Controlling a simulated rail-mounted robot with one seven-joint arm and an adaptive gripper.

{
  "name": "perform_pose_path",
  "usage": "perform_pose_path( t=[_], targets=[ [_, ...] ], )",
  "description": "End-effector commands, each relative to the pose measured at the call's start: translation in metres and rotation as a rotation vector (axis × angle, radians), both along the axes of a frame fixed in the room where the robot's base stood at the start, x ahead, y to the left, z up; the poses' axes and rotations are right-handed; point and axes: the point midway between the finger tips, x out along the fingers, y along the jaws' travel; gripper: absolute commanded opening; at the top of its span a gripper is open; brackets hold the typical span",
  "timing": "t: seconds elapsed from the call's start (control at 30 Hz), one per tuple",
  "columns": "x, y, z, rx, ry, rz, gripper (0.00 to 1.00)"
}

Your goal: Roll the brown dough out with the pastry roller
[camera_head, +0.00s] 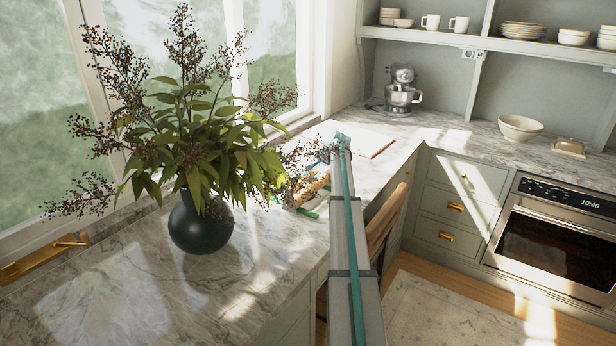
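My arm reaches from the bottom middle to the counter under the window. Its far end bends down behind the plant's leaves. My gripper is mostly hidden there, and I cannot make out its fingers. A tan, wood-coloured piece (312,188) shows beside the arm's far end, partly covered by leaves, with bits of green near it. I cannot tell whether it is the pastry roller or whether the gripper touches it. I cannot make out the brown dough.
A dark vase (200,226) with a wide leafy plant stands left of my arm. A thin flat board (372,144) lies beyond the arm's end. A stand mixer (402,92), a cream bowl (520,127) and a butter dish (569,147) stand along the back counter. A wooden chair (384,226) is right of the arm.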

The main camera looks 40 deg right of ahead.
Motion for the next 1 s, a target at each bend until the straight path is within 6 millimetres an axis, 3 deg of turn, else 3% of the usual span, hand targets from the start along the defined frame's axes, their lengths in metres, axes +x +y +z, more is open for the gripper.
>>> perform_pose_path(
  t=[1.0],
  targets=[
    [0.060,0.018,-0.001,0.000,-0.001,0.000,0.00]
  ],
)
